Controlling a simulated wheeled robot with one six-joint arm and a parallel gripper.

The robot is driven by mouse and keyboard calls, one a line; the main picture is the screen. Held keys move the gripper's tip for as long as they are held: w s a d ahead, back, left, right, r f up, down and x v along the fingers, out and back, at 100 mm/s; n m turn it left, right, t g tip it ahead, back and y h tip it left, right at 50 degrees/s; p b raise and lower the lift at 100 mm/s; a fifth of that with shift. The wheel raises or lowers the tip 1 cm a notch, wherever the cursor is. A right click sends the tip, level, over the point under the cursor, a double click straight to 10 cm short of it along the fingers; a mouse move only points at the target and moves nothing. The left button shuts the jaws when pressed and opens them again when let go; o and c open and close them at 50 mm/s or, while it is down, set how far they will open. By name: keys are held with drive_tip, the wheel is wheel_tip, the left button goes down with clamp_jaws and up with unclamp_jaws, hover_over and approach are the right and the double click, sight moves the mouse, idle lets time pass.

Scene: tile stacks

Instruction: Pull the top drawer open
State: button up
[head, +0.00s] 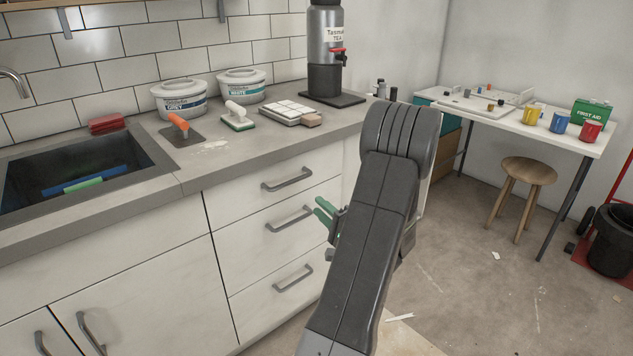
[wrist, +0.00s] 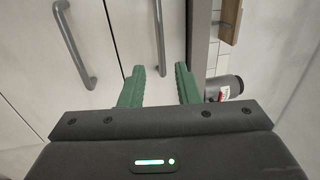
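The top drawer (head: 240,196) is shut, flush in the white cabinet front under the countertop. Its grey bar handle (head: 287,180) is clear in the head view. In the wrist view what looks like this handle (wrist: 160,35) lies between and beyond my green fingertips. My gripper (head: 325,212) is open and empty, in front of the drawers and right of the top handle in the head view. In the wrist view my gripper (wrist: 160,70) shows its fingers apart. I cannot tell the exact gap to the handle. My arm hides the right part of the cabinet.
The middle handle (head: 289,219) and bottom handle (head: 293,278) sit below. The countertop (head: 200,172) carries tubs, trowels, a tile stack (head: 290,111) and a tea dispenser (head: 325,60). A wooden stool (head: 527,172) and white table stand at right. Floor between is mostly clear.

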sight(292, 182)
drive_tip(key=x, duration=1.3)
drive_tip(key=shift+w+a+r, duration=0.1)
drive_tip(key=shift+w+a, duration=0.1)
drive_tip(key=shift+w, duration=0.05)
clamp_jaws()
